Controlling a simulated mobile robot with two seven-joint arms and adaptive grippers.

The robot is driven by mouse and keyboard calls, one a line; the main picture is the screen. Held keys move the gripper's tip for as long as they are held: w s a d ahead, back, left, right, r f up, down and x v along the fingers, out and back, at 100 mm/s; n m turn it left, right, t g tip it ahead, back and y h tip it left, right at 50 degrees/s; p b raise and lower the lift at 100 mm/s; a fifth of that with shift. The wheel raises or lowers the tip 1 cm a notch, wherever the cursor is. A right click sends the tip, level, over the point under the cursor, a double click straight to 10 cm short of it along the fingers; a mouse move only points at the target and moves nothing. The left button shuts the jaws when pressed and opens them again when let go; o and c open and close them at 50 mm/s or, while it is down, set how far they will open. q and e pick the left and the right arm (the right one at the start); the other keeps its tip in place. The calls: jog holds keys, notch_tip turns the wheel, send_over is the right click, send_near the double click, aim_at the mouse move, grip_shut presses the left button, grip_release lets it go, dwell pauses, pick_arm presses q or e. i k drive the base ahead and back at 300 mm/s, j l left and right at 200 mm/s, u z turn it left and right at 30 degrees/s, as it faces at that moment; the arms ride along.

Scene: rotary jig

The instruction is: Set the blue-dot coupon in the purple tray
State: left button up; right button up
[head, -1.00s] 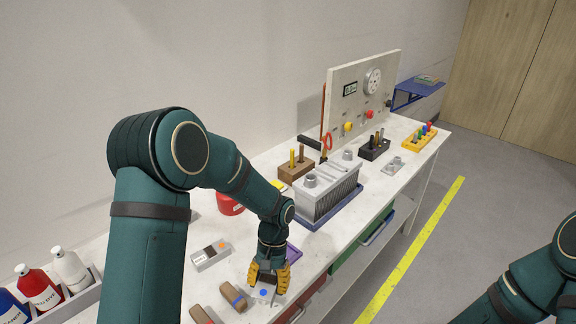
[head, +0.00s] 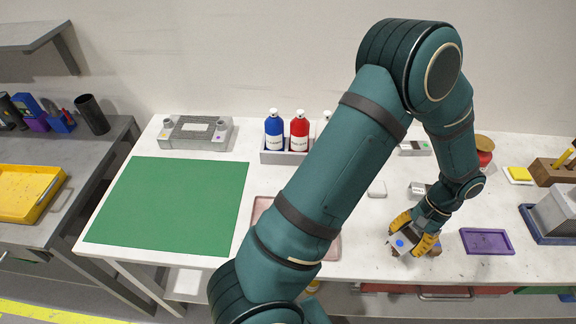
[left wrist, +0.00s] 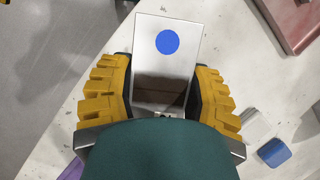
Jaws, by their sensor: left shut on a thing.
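The blue-dot coupon (left wrist: 165,62) is a pale plate with a round blue dot near one end. My left gripper (head: 414,238) is shut on it, with a yellow finger on each side in the left wrist view. The coupon's blue-dot end also shows in the head view (head: 399,244). The purple tray (head: 486,241) lies on the white bench just right of the gripper, and the part in view is empty. A purple edge also shows at the lower left of the left wrist view. My right gripper is out of view.
A green mat (head: 170,205) covers the bench's left part. A pink tray (head: 262,207) lies partly behind my left arm. A bottle rack (head: 284,157) stands at the back. A grey finned block (head: 562,212) on a blue base stands right of the purple tray.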

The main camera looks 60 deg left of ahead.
aim_at(486, 242)
jog(key=k+j+u, duration=0.4)
jog(key=j, duration=0.2)
jog(key=k+j+u, duration=0.4)
jog(key=j, duration=0.35)
